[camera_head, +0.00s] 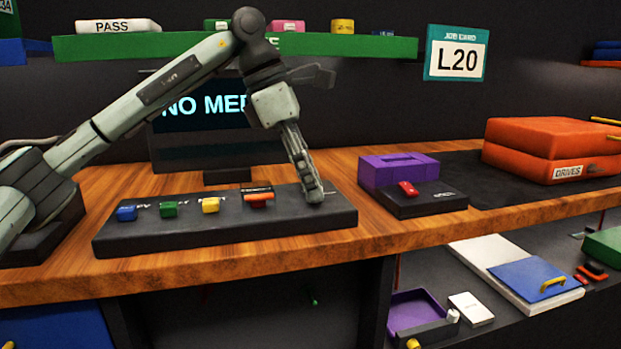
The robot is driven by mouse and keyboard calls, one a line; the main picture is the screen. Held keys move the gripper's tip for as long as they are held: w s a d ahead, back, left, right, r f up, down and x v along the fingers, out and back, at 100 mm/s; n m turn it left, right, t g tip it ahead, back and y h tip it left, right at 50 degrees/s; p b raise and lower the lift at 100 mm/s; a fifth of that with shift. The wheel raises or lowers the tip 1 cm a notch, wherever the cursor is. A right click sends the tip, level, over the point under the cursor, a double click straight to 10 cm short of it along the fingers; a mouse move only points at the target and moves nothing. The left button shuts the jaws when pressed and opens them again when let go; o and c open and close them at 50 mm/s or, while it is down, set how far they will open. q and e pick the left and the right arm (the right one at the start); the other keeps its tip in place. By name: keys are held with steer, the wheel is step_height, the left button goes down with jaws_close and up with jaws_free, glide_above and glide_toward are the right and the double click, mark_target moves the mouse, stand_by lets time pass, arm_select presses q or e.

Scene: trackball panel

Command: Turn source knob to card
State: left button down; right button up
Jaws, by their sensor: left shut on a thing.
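A black control panel (180,241) lies on the wooden bench, with a blue button (127,213), a green button (168,209), a yellow button (210,205) and an orange-red switch (258,199) in a row. My left gripper (314,197) points down at the panel's right end. Its fingers are shut on what appears to be the source knob, which they hide, so its setting cannot be read. The job card (456,54) on the back wall reads L20. My right gripper is not in view.
A monitor (200,140) behind the panel shows "NO MED...", partly hidden by my arm. A purple block on a black unit (420,203) stands to the right, with orange drives cases (545,145) beyond. A green shelf (150,45) runs above.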

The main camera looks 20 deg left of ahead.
arm_select(q)
steer(key=shift+n, duration=0.3)
steer(key=shift+s+n+t, duration=0.1)
steer(key=shift+n+t, duration=0.3)
steer(key=shift+n, duration=0.2)
steer(key=n+t+y+b, duration=0.1)
steer(key=n, duration=0.2)
steer(key=shift+d, duration=0.1)
steer(key=n, duration=0.2)
steer(key=n+t+y, duration=0.1)
steer(key=n, duration=0.1)
steer(key=shift+s+d+n+y, duration=0.1)
steer(key=shift+n+y, duration=0.2)
steer(key=shift+n+y+b, duration=0.4)
steer(key=shift+n+y, duration=0.1)
steer(key=shift+n, duration=0.9)
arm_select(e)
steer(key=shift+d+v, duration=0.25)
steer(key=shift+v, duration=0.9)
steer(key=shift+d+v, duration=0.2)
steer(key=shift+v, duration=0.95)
arm_select(q)
steer(key=c, duration=1.3)
jaws_free()
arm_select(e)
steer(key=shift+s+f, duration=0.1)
arm_select(q)
steer(key=shift+r, duration=0.15)
